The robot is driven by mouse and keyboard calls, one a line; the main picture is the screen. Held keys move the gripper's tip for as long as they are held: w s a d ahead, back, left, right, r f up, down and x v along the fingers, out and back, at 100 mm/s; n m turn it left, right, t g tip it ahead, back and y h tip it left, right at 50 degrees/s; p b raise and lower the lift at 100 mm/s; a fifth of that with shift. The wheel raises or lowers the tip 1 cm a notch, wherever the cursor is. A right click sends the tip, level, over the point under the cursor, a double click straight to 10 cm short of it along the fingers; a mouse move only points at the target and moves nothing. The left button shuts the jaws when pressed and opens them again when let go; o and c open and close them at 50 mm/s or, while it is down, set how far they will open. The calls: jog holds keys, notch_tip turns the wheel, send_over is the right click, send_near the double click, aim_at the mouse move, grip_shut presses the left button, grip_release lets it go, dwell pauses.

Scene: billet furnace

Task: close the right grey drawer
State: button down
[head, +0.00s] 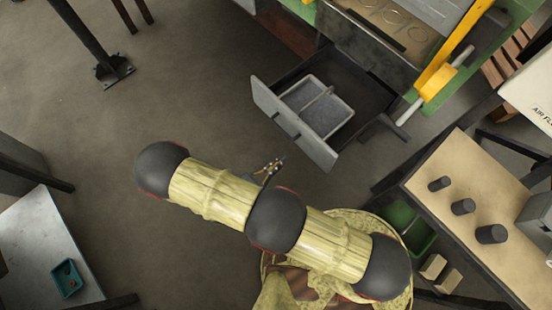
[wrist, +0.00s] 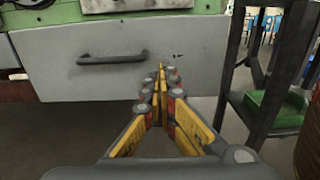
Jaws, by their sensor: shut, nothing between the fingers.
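The grey drawer (head: 318,151) is pulled out from the machine at the upper middle of the head view. A grey divided tray (head: 322,118) lies inside it. In the wrist view the drawer's flat front (wrist: 195,48) faces me, with a dark bar handle (wrist: 112,58) to the left of my fingers. My gripper (head: 280,161) is shut and empty, just in front of the drawer front in the head view. In the wrist view my gripper (wrist: 162,72) points at the front, right of the handle. I cannot tell whether the fingertips touch it.
A workbench (head: 445,185) with several dark cylinders stands at right, close to the drawer's side. A yellow bar (head: 445,60) is at upper right. A grey table (head: 45,240) with a teal tray (head: 67,278) is at lower left. Open floor lies left of the drawer.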

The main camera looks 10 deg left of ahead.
aim_at(306, 141)
jog(key=b+x, duration=0.2)
jog(key=x, duration=0.7)
jog(key=shift+w+d, duration=0.2)
